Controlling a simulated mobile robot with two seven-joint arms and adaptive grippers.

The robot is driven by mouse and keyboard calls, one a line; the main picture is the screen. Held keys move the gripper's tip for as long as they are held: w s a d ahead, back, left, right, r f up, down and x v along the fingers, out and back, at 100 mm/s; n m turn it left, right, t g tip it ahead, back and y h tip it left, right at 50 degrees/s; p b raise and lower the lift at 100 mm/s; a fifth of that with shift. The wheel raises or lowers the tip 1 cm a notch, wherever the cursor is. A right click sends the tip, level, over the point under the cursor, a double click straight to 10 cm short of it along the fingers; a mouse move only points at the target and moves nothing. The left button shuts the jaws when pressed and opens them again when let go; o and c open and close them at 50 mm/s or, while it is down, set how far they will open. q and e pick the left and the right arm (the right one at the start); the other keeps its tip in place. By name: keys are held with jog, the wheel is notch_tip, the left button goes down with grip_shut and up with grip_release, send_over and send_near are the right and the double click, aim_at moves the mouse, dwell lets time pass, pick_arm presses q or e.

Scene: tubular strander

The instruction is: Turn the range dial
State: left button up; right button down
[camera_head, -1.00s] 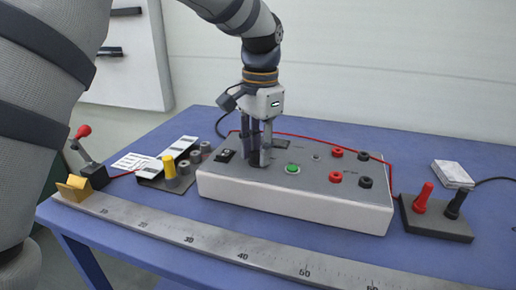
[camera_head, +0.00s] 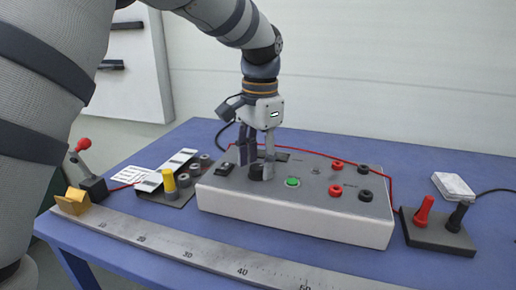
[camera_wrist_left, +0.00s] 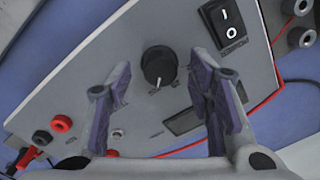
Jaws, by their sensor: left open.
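The range dial (camera_head: 256,173) is a black round knob on the grey top of a white instrument box (camera_head: 295,217). It also shows in the left wrist view (camera_wrist_left: 159,64), with a light pointer mark on its near side. My left gripper (camera_head: 257,166) points down over the box, its fingers around the dial's place. In the left wrist view my left gripper (camera_wrist_left: 161,72) is open, with one finger on each side of the dial and a visible gap to both. Nothing is between the fingers except the dial beyond. My right gripper is not in view.
A black rocker switch (camera_wrist_left: 221,22) lies left of the dial in the head view; a green button (camera_head: 292,182) and red and black sockets (camera_head: 336,190) lie right. A long steel ruler (camera_head: 190,253) runs along the front.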

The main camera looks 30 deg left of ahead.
aim_at(259, 168)
pick_arm(q)
notch_tip(259, 168, up, 11)
jog(key=shift+d+r, duration=0.15)
jog(key=shift+d, duration=0.1)
jog(key=shift+s, duration=0.1)
